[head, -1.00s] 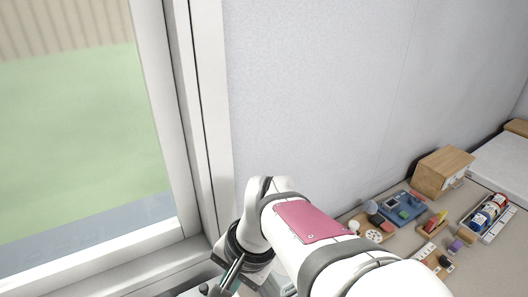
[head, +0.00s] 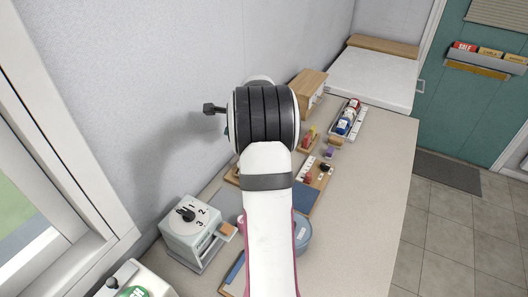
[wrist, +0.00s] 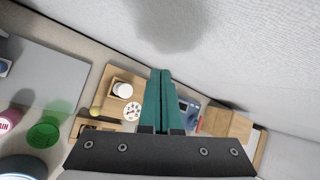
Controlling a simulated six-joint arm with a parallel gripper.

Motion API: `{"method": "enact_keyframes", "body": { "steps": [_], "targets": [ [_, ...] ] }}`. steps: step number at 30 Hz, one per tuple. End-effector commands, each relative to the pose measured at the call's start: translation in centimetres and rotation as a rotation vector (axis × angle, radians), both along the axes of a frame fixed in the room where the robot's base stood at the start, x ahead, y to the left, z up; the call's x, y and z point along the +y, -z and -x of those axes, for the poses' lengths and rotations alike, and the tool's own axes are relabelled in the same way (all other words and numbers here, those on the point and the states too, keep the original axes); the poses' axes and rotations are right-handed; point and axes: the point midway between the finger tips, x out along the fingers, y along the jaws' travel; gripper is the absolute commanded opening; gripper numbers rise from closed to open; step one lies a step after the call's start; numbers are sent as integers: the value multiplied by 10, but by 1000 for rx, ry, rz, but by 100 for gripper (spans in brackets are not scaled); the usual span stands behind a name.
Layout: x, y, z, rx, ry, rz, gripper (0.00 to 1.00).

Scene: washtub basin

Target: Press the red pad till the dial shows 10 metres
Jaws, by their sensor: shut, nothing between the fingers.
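My gripper (wrist: 160,74) shows in the wrist view as two green fingers, closed together with nothing between them. In the head view my arm hides most of it. I cannot make out the red pad with certainty. In the wrist view a round white dial (wrist: 132,111) with dark marks lies on a wooden board, left of the fingers; its reading is too small to tell. A blue panel (wrist: 187,103) is partly hidden behind the fingers, with a small red strip (wrist: 198,125) beside it. My fingers appear above these things, apart from them.
In the head view a white box with a numbered knob (head: 187,215) stands by the window. A wooden cabinet (head: 309,92) and a tray of bottles (head: 346,121) are farther back. Small red pieces (head: 308,178) lie right of my arm. The bench's right side (head: 365,200) is clear.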

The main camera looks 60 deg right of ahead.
Motion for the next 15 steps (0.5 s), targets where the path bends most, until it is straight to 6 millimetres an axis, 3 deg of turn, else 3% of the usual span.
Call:
{"method": "enact_keyframes", "body": {
  "steps": [3,6,10,15],
  "targets": [
    [-50,17,26,-42,168,-18,0],
    [-84,30,48,-74,289,-28,0],
    [-112,41,70,-105,398,-37,0],
    [-126,47,82,-122,455,-41,0]
  ]
}}
